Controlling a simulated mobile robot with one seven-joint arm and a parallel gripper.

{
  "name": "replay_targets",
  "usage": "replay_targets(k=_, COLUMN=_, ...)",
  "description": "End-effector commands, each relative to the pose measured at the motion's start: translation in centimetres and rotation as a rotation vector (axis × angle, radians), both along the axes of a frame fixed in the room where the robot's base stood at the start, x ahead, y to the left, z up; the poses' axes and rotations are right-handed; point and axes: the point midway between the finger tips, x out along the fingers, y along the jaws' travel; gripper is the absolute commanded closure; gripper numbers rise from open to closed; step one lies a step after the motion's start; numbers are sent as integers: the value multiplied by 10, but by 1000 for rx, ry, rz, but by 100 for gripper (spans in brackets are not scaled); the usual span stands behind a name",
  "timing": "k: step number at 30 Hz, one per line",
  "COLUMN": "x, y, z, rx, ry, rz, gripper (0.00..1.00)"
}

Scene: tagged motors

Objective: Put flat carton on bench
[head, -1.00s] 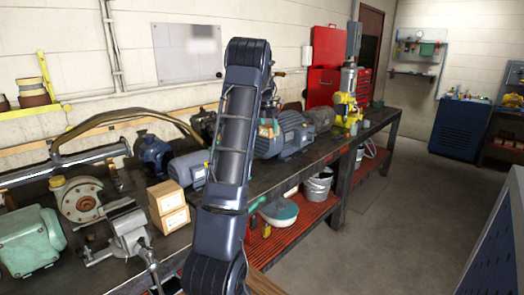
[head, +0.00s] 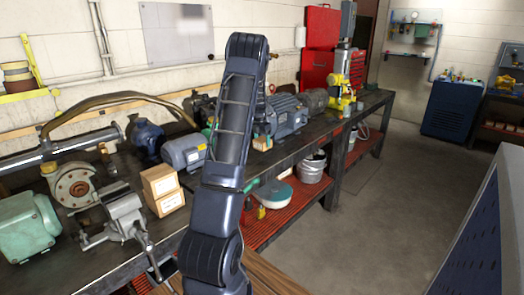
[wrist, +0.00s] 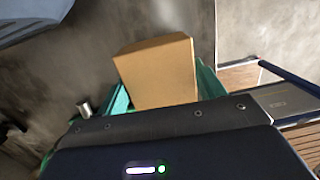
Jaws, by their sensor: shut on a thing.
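A plain brown carton (wrist: 157,72) fills the middle of the wrist view. My gripper (wrist: 162,90) is shut on it, with green fingers at its two sides. In the head view a small part of the held carton (head: 262,144) shows just right of my arm, which hides most of my gripper. The long dark workbench (head: 318,130) runs along the wall behind. Whether the carton touches anything below is hidden.
Two stacked cartons (head: 162,188) stand on the bench beside a vise (head: 122,215). A blue-grey motor (head: 184,152) and a larger motor (head: 286,115) are close to my arm. A red lower shelf (head: 270,222) holds buckets.

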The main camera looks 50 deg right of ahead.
Motion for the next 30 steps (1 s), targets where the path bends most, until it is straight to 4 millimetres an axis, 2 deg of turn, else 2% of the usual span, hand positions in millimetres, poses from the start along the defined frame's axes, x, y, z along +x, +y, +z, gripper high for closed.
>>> replay_targets(k=8, x=0, y=0, z=-17, rx=0, ry=0, rz=0, gripper=78)
replay_targets(k=16, x=0, y=0, z=-51, rx=-1, ry=0, rz=1, gripper=78)
replay_targets(k=28, x=0, y=0, z=-56, rx=-1, ry=0, rz=1, gripper=78)
replay_targets(k=29, x=0, y=0, z=-56, rx=-1, ry=0, rz=1, gripper=28)
replay_targets(k=30, x=0, y=0, z=-56, rx=-1, ry=0, rz=1, gripper=20)
